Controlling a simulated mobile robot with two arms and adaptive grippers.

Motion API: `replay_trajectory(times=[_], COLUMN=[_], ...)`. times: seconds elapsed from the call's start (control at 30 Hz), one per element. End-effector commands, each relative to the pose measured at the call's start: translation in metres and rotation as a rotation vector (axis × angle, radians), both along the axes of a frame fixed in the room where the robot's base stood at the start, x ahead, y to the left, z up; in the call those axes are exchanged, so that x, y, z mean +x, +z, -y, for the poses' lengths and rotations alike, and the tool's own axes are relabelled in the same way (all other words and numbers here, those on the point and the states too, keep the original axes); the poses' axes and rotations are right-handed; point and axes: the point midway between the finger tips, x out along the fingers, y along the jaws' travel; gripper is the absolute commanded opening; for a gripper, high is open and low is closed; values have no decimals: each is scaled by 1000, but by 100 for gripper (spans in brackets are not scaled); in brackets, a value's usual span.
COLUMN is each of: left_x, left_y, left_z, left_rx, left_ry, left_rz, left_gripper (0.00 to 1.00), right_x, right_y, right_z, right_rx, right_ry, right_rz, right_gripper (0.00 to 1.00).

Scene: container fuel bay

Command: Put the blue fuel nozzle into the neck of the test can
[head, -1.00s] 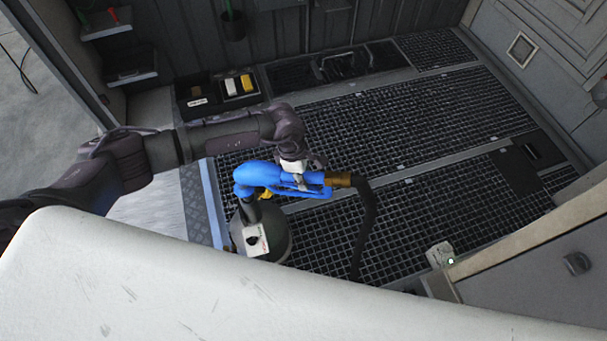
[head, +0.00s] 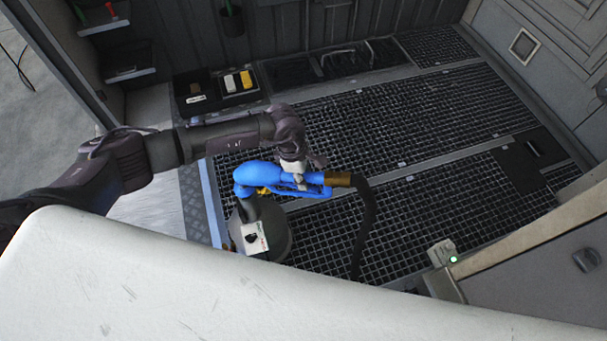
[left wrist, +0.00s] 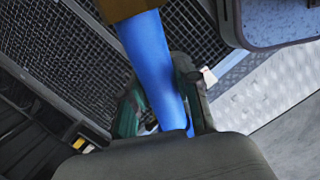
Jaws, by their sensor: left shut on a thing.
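The blue fuel nozzle (head: 272,177) lies roughly level in the head view, with a brass collar and a black hose at its right end. My left gripper (head: 297,180) is shut on its body. In the left wrist view the fingers (left wrist: 160,105) sit on both sides of the blue nozzle (left wrist: 150,55). The dark round test can (head: 277,240) stands below the nozzle's left end, with a white label on it. The spout points down at the can's top; I cannot tell whether its tip is inside the neck. My right gripper is not seen.
The black hose (head: 367,225) hangs down to the grated floor (head: 440,200). A box with a green light (head: 442,253) stands at the lower right. A tray with white and yellow items (head: 217,90) lies at the back left. My white body covers the lower left.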

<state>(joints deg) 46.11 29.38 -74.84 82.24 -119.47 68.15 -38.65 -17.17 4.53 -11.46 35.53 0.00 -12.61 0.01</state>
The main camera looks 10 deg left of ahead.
Motion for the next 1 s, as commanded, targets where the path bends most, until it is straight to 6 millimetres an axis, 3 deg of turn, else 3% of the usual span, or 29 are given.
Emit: replay_trajectory(times=[0.5,0.8,0.83,1.0], left_x=[1,1,1,1], left_y=[-25,-26,-26,-26], left_z=[0,0,0,0], left_rx=[-1,-1,-1,-1], left_ry=[0,0,-1,-1], left_rz=[2,2,2,1], left_gripper=[0,0,36,61], right_x=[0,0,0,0], right_y=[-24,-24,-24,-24], right_z=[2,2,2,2], right_rx=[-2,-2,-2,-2], right_ry=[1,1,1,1], right_rz=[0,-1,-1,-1], right_gripper=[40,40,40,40])
